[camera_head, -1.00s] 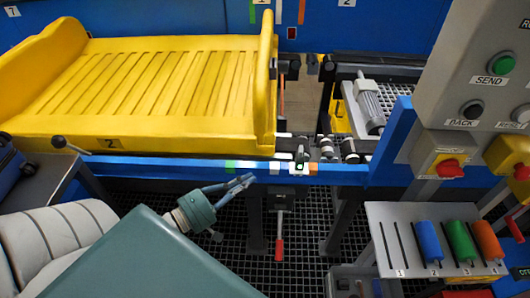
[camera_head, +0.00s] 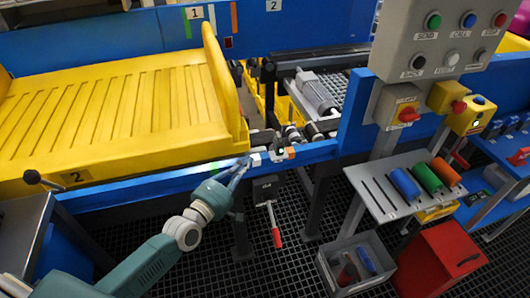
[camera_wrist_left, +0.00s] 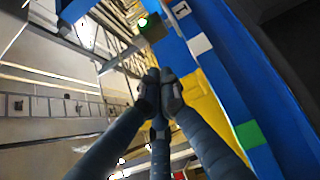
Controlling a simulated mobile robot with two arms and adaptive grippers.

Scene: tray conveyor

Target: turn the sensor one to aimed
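Sensor one, a small dark block with a lit green lamp (camera_head: 281,151), sits on the blue front rail by the right end of the yellow tray (camera_head: 246,125). In the left wrist view, a dark block with a green light (camera_wrist_left: 151,28) stands beyond the fingertips. My left gripper (camera_head: 246,162) is at the rail, left of the sensor and apart from it. In the wrist view its fingertips (camera_wrist_left: 160,90) are together with nothing seen between them. Which way the sensor faces is too small to tell. My right gripper is out of view.
A red-handled lever (camera_head: 276,236) hangs below the rail near my left gripper. A button panel (camera_head: 445,40) stands at the right. Below it are a shelf with coloured cylinders (camera_head: 405,184), a grey bin (camera_head: 333,252) and a red box (camera_head: 440,262). The grated floor in front is mostly clear.

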